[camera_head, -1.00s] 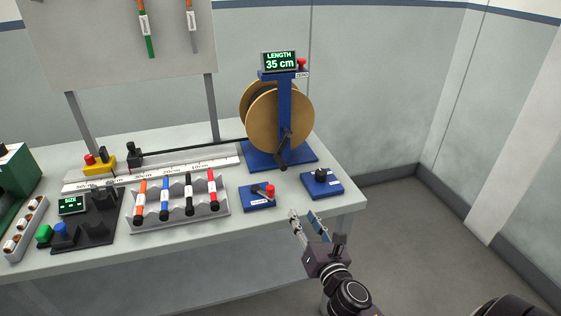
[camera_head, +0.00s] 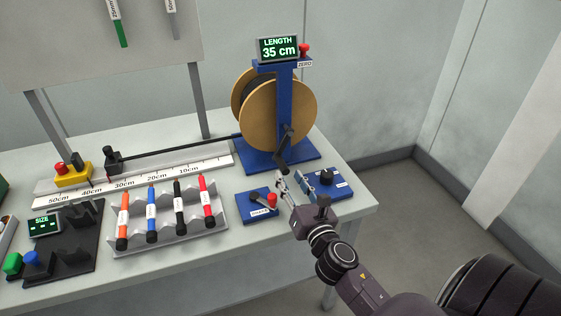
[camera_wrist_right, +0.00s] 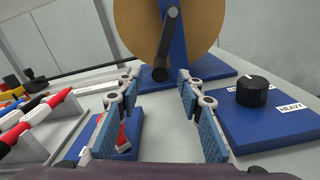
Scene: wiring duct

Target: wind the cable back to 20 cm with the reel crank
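The cable reel (camera_head: 258,112) stands on a blue base at the back right of the table. Its display (camera_head: 277,48) reads LENGTH 35 cm. The black crank (camera_head: 285,149) hangs down on the reel's front; in the right wrist view the crank's handle end (camera_wrist_right: 160,74) shows ahead, between the fingers in the picture. The black cable (camera_head: 180,146) runs left from the reel along the ruler (camera_head: 150,177). My right gripper (camera_head: 290,177) is open and empty, just in front of the crank and apart from it. My left gripper is not in view.
A blue box with a red-knobbed lever (camera_head: 262,203) and a blue box with a black knob (camera_head: 326,178), labelled HEAVY, flank my right gripper. A grey rack (camera_head: 215,207) of coloured markers stands left. A red ZERO button (camera_head: 303,49) sits beside the display.

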